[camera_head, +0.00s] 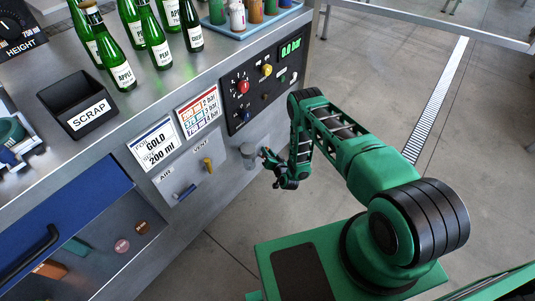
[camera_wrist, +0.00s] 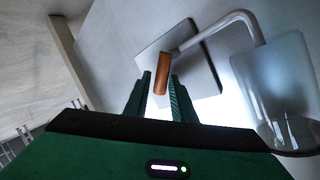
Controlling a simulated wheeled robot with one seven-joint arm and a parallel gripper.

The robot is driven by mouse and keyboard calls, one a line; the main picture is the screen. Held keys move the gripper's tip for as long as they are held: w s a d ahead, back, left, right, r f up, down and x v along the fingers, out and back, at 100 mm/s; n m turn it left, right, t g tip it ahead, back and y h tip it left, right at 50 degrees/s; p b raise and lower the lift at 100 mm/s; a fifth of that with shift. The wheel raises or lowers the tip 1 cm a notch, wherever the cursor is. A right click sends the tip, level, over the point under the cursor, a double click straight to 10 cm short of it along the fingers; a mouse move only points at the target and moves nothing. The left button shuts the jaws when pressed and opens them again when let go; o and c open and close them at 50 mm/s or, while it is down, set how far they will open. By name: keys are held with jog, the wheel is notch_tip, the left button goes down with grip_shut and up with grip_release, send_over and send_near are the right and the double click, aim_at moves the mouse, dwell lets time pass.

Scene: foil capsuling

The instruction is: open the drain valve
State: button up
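In the wrist view an orange-brown lever (camera_wrist: 164,70), which looks like the drain valve's handle, stands out from a grey square plate (camera_wrist: 204,82). My gripper (camera_wrist: 161,84) is open, with one dark green finger on each side of the lever's near end. Narrow gaps seem to show beside the lever; I cannot tell whether either finger touches it. In the head view my gripper (camera_head: 268,158) is low at the cabinet front, just right of a grey cylindrical bowl (camera_head: 248,155). The orange lever cannot be made out there.
In the wrist view a bent grey pipe (camera_wrist: 226,22) and a clear bowl (camera_wrist: 292,135) are close on the right. In the head view a blue AIR handle (camera_head: 186,192) and yellow VENT handle (camera_head: 207,165) are left of my gripper. Open floor (camera_head: 330,60) lies right.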

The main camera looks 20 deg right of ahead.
jog(key=shift+c, duration=0.2)
grip_shut()
jog(key=shift+s+a+t, duration=0.1)
jog(key=shift+s+t, duration=0.05)
jog(key=shift+t, duration=0.15)
jog(key=shift+s+a+n+t+h, duration=0.2)
jog(key=shift+s+a+n+t, duration=0.15)
jog(key=shift+n+t, duration=0.5)
jog(key=shift+s+a+n+t+h, duration=0.2)
jog(key=shift+a+n+t, duration=0.25)
jog(key=shift+n, duration=0.7)
jog(key=shift+s+a+n+t+h, duration=0.2)
jog(key=shift+s+a+n+t, duration=0.1)
jog(key=shift+n+t, duration=0.55)
jog(key=shift+n, duration=0.25)
